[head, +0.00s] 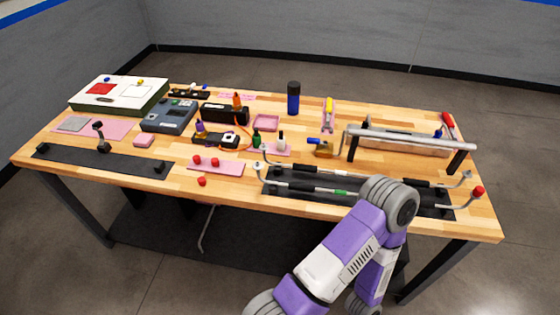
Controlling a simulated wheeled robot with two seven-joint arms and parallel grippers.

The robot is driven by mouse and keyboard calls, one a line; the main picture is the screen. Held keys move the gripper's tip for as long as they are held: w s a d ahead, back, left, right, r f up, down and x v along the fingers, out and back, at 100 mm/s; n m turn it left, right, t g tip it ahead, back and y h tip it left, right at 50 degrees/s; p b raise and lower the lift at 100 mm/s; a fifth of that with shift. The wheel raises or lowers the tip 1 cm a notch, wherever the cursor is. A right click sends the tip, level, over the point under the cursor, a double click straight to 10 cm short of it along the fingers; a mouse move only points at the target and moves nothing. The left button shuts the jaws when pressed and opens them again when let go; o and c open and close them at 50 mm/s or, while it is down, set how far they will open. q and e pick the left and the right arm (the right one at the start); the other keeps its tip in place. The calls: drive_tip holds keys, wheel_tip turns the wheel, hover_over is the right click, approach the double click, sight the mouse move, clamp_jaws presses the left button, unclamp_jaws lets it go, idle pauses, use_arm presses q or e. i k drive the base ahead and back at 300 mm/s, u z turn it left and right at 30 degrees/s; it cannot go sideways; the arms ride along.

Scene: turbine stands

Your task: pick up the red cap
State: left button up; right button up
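Small red caps show in the head view. Two of them, a left red cap (197,160) and a right red cap (215,161), sit on a pink mat (232,168) near the middle of the table. Another red cap (202,182) lies on the bare wood just in front of the mat. A further red cap (478,191) is on the end of a bent metal tube at the right. My purple and white arm rises from the bottom right, its bend over the front edge, but its gripper is out of view. My other gripper is also out of view.
The wooden table (225,196) holds a long dark rack (270,186) with metal tubes, partly behind my arm. A dark strip (100,164) lies at the front left. A metal bar stand (410,140) is at the right. Bottles and boxes stand behind the caps.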

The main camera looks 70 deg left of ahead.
sight(215, 161)
drive_tip(key=i, duration=0.55)
drive_tip(key=u, duration=2.7)
drive_tip(key=i, duration=0.5)
drive_tip(key=u, duration=0.05)
